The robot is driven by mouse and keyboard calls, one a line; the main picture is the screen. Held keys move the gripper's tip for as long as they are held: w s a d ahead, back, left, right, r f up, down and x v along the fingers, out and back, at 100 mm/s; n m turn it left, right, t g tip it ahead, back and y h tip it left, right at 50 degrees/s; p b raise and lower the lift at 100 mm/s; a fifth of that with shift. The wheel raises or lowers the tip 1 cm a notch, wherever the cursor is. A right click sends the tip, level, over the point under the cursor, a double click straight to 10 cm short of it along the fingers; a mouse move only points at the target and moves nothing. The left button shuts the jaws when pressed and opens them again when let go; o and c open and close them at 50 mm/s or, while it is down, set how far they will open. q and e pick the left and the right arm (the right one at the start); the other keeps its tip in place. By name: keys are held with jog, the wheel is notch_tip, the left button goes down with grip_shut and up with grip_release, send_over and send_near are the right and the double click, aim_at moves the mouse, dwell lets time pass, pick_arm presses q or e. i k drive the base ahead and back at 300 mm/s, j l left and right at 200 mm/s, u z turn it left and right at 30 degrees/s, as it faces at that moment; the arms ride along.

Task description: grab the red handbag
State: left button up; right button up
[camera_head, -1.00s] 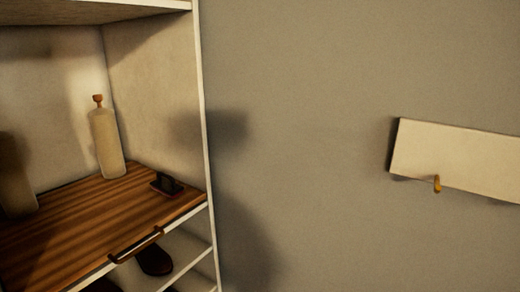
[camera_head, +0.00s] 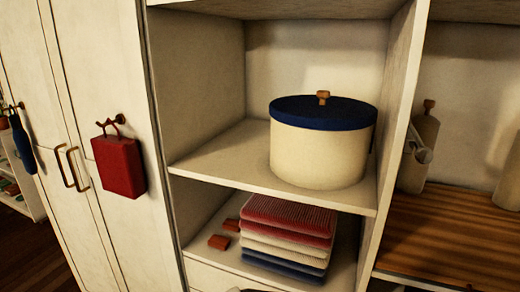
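The red handbag (camera_head: 119,166) hangs at the left in the head view, against a white cabinet front.
Right of the bag are open shelves with a round cream box with a blue lid (camera_head: 320,140) and a stack of folded towels (camera_head: 287,235). Cabinet door handles (camera_head: 72,168) sit left of the bag. A dark blue item (camera_head: 23,143) hangs at the far left.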

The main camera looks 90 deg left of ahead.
aim_at(118, 160)
jog(key=k+u, duration=0.15)
jog(key=u, duration=3.5)
